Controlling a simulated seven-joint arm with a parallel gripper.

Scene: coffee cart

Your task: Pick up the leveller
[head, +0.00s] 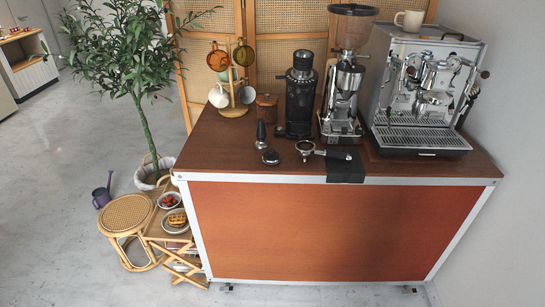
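The leveller appears to be the small round puck (271,157) with a dark rim and lighter top. It lies on the brown cart top (225,160) near the front edge, left of the portafilter (305,148). A tamper (261,134) with a black handle stands upright just behind it. The puck is uncovered, with a gap between it and the portafilter. My gripper is not in view.
A dark mat (345,171) hangs over the front edge by the portafilter handle. A black grinder (299,100), a silver grinder (343,85) and an espresso machine (415,90) stand behind. A mug tree (235,92) stands at the back left. The front-left cart top is clear.

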